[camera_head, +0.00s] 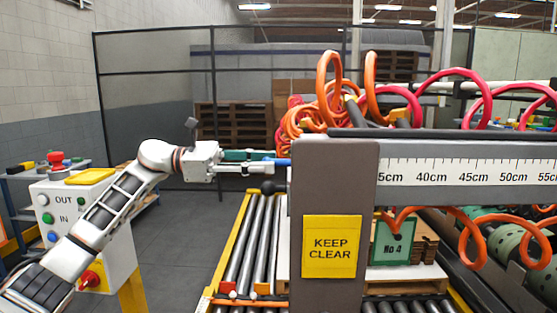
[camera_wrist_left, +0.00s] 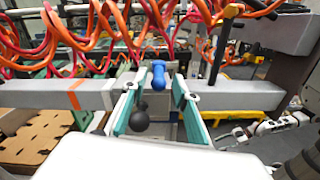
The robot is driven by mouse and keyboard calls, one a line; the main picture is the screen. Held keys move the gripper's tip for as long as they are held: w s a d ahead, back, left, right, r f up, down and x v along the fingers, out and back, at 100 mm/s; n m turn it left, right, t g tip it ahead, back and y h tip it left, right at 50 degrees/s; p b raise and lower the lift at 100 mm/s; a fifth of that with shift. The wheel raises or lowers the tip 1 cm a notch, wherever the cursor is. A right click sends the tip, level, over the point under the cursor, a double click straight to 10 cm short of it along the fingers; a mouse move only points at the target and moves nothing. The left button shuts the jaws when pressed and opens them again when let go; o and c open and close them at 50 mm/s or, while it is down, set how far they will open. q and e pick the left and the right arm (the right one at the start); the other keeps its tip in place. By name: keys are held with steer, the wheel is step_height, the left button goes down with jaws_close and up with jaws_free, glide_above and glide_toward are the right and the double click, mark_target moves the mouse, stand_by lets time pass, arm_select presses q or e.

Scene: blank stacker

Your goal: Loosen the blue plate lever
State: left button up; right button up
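In the left wrist view the lever (camera_wrist_left: 158,75) has a rounded blue top and stands between the fingertip ends. My left gripper (camera_head: 271,162) reaches in from the left, with its tips at the lever. In the left wrist view its teal-padded fingers (camera_wrist_left: 158,88) are spread, one on each side of the lever, with visible gaps. The lever's base is hidden. My right gripper does not show.
A black ball knob (camera_head: 268,187) sits just below the fingers. The grey post with a yellow KEEP CLEAR sign (camera_head: 332,246) stands right beside the lever. A ruled beam (camera_head: 460,172) runs right, with orange coiled hoses (camera_head: 329,88) above. Rollers (camera_head: 262,240) lie below.

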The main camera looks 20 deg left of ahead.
mark_target(278, 162)
arm_select(q)
steer(key=shift+x, duration=1.8)
steer(key=shift+w, duration=0.1)
jaws_close()
